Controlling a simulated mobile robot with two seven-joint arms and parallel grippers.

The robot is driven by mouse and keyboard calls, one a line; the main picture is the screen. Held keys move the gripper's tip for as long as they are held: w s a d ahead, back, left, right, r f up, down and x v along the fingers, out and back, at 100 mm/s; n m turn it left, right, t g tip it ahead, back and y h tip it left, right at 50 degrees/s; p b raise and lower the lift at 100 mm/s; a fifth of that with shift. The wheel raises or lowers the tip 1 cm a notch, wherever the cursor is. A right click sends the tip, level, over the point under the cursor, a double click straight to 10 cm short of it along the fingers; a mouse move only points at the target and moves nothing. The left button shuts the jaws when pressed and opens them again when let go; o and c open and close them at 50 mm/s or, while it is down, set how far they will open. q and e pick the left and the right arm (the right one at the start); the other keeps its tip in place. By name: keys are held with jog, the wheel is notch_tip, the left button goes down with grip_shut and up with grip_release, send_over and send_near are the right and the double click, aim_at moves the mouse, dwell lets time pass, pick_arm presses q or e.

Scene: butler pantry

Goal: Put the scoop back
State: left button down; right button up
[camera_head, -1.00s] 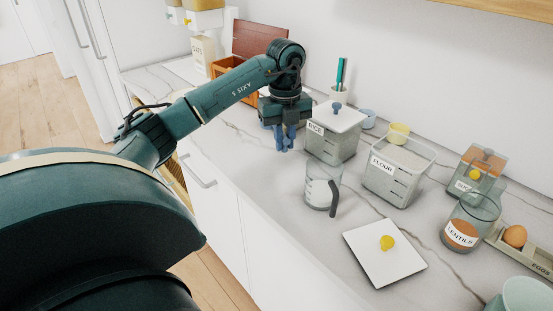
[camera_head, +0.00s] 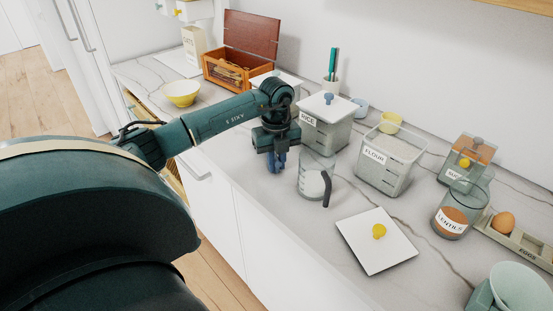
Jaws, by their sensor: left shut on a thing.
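My left gripper (camera_head: 277,160) is above the counter near its front edge, left of the clear measuring jug (camera_head: 312,180) with a dark handle. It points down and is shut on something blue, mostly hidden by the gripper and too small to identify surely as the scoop. The clear flour bin (camera_head: 389,166) stands open to the right, with pale flour inside. A white lid with a yellow knob (camera_head: 376,250) lies flat on the counter in front of it. The rice bin (camera_head: 325,125) is closed by a white lid with a blue knob. My right gripper is out of view.
A lentil jar (camera_head: 453,220), an egg tray (camera_head: 525,245) and a pale green bowl (camera_head: 520,288) stand at right. An open wooden box (camera_head: 225,72) and a yellow bowl (camera_head: 181,93) are at back left. Counter around the lid is clear.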

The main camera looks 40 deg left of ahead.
pick_arm(q)
jog(key=c, duration=1.8)
grip_release()
jog(key=shift+f, duration=0.15)
jog(key=shift+c, duration=0.2)
jog(key=o, duration=0.5)
jog(key=shift+c, duration=0.2)
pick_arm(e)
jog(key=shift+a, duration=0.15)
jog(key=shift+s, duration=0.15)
pick_arm(q)
notch_tip(320, 180, up, 12)
jog(key=b, duration=0.1)
jog(key=shift+r, duration=0.2)
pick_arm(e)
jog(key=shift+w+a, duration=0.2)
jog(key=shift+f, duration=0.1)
